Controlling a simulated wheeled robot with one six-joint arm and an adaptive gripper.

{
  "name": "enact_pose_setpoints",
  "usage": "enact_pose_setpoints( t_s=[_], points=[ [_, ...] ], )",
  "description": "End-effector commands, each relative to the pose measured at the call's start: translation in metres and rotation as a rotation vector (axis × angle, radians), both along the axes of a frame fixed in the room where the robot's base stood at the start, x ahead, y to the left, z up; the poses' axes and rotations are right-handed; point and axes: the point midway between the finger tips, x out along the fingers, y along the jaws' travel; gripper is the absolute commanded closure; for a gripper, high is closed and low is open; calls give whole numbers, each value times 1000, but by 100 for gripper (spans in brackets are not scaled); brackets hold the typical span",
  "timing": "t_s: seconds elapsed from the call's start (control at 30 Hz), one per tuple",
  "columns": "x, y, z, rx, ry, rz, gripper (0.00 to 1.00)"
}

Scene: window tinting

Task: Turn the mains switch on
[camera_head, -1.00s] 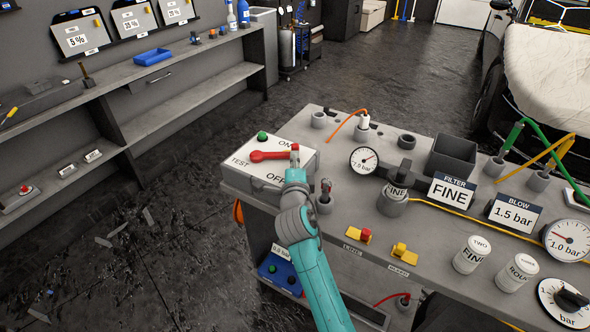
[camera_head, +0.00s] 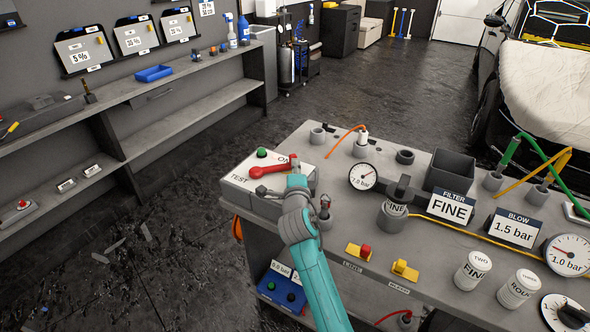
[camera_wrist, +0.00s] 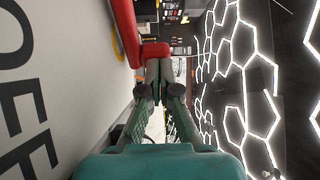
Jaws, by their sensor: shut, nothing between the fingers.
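The mains switch is a pale grey box (camera_head: 240,181) on the bench's left end in the head view, with ON and TEST labels and a green button (camera_head: 262,152). Its red lever (camera_head: 270,167) lies across the top, with its rounded end at the TEST side. My gripper (camera_head: 294,169) is at the lever's right end. In the wrist view my gripper (camera_wrist: 158,68) is shut and empty, its fingertips against or very close to a red crosspiece of the lever (camera_wrist: 157,49). I cannot tell whether they touch. The OFF label (camera_wrist: 25,120) shows there; my arm covers it in the head view.
Right of the switch stand a joystick-like knob (camera_head: 325,206), a gauge (camera_head: 362,176), a FILTER sign (camera_head: 450,207) and red (camera_head: 365,251) and yellow (camera_head: 401,267) switches. A shelf (camera_head: 190,100) runs along the wall.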

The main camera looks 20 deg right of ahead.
Motion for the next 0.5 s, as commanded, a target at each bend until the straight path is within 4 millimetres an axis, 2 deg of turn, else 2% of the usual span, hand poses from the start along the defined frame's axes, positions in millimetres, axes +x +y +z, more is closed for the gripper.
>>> enact_pose_setpoints(
  t_s=[0.27,0.37,0.5],
  points=[
    [-3,1,1,0,-1,-1,100],
    [-13,5,0,0,0,0,100],
    [-36,15,-1,-1,0,0,100]
  ],
)
